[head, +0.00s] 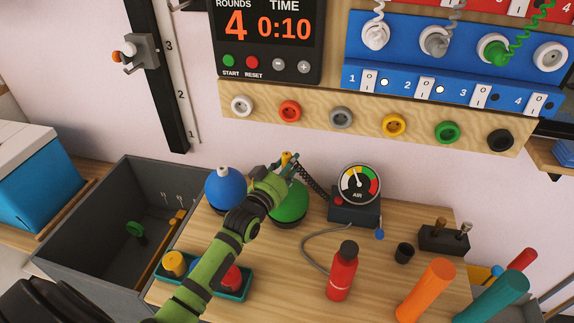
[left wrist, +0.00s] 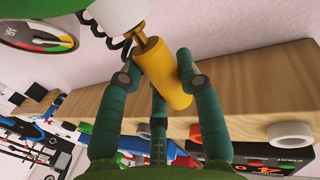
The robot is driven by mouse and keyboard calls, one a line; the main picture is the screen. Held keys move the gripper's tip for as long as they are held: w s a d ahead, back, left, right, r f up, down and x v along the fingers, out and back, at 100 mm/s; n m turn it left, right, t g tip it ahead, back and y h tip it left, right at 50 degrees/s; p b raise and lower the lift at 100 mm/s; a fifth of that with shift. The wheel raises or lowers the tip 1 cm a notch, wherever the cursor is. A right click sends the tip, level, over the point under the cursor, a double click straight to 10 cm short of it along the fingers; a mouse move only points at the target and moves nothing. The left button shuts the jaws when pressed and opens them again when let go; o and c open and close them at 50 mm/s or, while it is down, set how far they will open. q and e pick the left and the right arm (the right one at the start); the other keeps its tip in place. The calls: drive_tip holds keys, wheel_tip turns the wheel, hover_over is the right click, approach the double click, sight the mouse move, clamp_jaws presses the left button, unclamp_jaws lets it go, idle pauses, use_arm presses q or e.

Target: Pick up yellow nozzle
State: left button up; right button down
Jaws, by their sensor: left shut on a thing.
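The yellow nozzle (left wrist: 166,78) is a yellow cylinder with a brass-coloured stem, and my left gripper (left wrist: 157,78) is shut around it in the left wrist view. Its stem end lies close to a white fitting (left wrist: 112,14) by the green ball; I cannot tell whether they touch. In the head view my left gripper (head: 287,167) is above the green ball (head: 290,206), with a small bit of the yellow nozzle (head: 286,157) showing at the fingers. The fingers hide the rest. My right gripper is in neither view.
A blue ball (head: 225,187) stands left of the green one. An air gauge (head: 359,187) stands to the right. A red bottle (head: 342,272), orange cylinder (head: 427,289) and teal cylinder (head: 497,297) are on the table front. A tray (head: 236,294) lies under my left arm. A grey bin (head: 75,236) is left.

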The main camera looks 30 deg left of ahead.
sight(287, 157)
use_arm(q)
drive_tip(key=shift+r, duration=0.55)
drive_tip(key=shift+s+r, duration=0.2)
drive_tip(key=shift+r, duration=0.4)
drive_tip(key=shift+s+r, duration=0.2)
drive_tip(key=shift+r, duration=0.35)
drive_tip(key=s+b, duration=0.1)
drive_tip(key=s, duration=1.6)
drive_tip(key=shift+s, duration=0.1)
